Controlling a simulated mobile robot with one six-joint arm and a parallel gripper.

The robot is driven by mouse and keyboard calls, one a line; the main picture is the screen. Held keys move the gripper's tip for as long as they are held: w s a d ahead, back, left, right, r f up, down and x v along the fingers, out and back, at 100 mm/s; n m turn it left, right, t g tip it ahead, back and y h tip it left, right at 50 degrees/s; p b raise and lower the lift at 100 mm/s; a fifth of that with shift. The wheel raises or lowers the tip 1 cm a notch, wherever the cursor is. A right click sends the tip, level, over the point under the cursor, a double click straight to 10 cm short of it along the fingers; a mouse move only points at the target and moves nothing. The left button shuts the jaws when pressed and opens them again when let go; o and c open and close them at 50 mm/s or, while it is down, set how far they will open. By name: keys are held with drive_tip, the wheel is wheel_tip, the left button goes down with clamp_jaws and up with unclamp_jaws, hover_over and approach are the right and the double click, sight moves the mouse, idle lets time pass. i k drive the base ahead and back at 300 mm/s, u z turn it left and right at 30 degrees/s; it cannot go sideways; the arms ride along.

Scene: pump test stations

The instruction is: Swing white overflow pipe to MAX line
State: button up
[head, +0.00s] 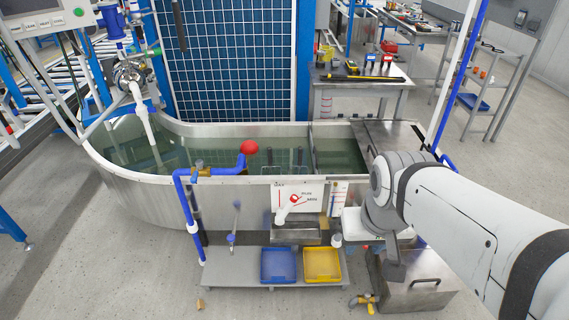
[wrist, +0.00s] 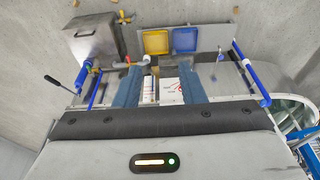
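In the head view the white overflow pipe (head: 284,214) is a short pipe with a red ring at its upper right end. It slants down and left across a white marked panel (head: 313,187) on the tank front. A MAX label and short red lines are on the panel; the smaller lettering is hard to read. My gripper (wrist: 162,74) shows in the wrist view with two blue fingers apart, open. The white panel (wrist: 171,91) appears between and beyond them; the pipe is too small to make out there. Contact is not visible. The fingers cannot be made out in the head view.
The tank (head: 140,180) holds greenish water. A blue pipe with a red knob (head: 249,147) stands left of the panel. A metal trough (head: 296,235) lies below it. Blue (head: 278,265) and yellow (head: 322,264) bins sit on a low shelf. A metal box (head: 415,280) stands right.

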sight(279, 219)
drive_tip(key=z, duration=1.8)
drive_tip(key=k, duration=1)
drive_tip(key=u, duration=0.7)
drive_tip(key=i, duration=1)
drive_tip(key=u, duration=0.05)
